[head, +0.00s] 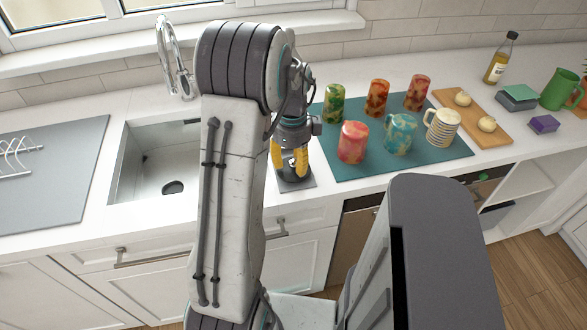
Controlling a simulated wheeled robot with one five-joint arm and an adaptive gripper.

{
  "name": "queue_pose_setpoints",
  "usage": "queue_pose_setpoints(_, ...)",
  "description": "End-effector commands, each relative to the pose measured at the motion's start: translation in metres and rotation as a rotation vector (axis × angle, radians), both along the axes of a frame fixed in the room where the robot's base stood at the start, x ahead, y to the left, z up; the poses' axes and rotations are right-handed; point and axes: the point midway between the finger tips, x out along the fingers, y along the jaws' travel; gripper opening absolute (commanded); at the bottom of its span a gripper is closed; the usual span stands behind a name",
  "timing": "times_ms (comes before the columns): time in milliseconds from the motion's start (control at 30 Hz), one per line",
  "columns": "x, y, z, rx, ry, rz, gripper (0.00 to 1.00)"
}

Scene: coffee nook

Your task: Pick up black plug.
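My gripper (289,168) points down over a small grey square mat (308,183) on the counter, just right of the sink. Its yellow fingers show a little apart near their tops, but their tips are too small and partly hidden to tell whether they are shut on something. A small dark patch shows at the fingertips; I cannot tell whether it is the black plug. A dark round spot (172,187) lies on the floor of the sink (140,180); it looks like the drain, and I cannot tell whether a plug sits in it.
A teal mat (340,172) right of my gripper holds several colourful cups and mugs. The chrome tap (172,60) stands behind the sink, left of my arm. A wooden board (485,137), an oil bottle (500,60) and a green mug (560,90) stand farther right.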

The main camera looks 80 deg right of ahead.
Motion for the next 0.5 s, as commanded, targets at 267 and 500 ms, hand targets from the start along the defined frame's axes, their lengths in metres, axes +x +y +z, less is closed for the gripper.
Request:
queue_pose_setpoints(267,0.0,-0.0001,0.0002,0.0,0.0,0.0,0.15)
queue_pose_setpoints(500,0.0001,-0.0001,0.0002,0.0,0.0,0.0,0.0)
